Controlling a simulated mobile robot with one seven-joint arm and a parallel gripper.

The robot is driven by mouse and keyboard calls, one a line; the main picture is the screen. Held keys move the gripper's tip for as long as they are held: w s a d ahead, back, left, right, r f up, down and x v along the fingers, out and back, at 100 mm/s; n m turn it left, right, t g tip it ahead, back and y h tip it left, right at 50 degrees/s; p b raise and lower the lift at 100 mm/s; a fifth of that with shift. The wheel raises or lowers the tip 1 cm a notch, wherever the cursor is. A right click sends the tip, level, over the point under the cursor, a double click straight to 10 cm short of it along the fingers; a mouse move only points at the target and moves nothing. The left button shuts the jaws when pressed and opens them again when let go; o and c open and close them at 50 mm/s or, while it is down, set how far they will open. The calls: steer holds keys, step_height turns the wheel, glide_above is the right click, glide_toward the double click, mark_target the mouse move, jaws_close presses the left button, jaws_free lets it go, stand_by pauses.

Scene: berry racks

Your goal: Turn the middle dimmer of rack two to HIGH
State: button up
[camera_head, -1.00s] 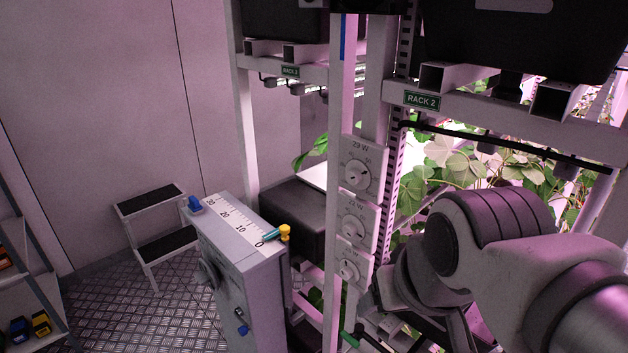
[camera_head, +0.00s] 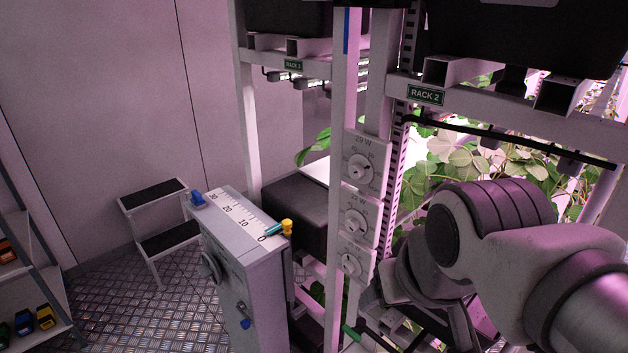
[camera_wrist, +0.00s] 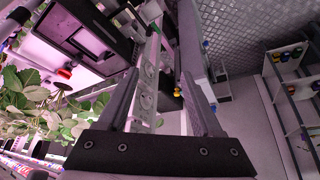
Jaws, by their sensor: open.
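Rack two's post carries three white dimmer plates one above another. The middle dimmer (camera_head: 356,222) has a round knob and a label that seems to read 22 W; its pointer setting is too small to read. The top dimmer (camera_head: 360,168) reads about 29 W, and the bottom dimmer (camera_head: 352,264) sits just below. A green RACK 2 sign (camera_head: 426,95) is on the beam to the right. My gripper (camera_wrist: 160,74) is open and empty in the wrist view, with the dimmer post showing between its fingers, beyond them.
A grey cabinet (camera_head: 245,262) with a scale and a yellow knob (camera_head: 287,227) stands left of the post. A step stool (camera_head: 160,225) and a shelf (camera_head: 30,290) are farther left. Leafy plants (camera_head: 465,155) fill the rack at right. Metal floor is open at lower left.

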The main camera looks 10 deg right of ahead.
steer(key=f+n+g, duration=0.1)
steer(key=n+t+h+p, duration=0.55)
steer(key=n+h, duration=0.95)
steer(key=n, duration=0.7)
glide_toward(349, 227)
steer(key=p+x, duration=0.2)
steer(key=x, duration=0.6)
steer(key=shift+d+p, duration=0.15)
steer(key=shift+p, duration=0.25)
steer(key=shift+c, duration=0.4)
jaws_close()
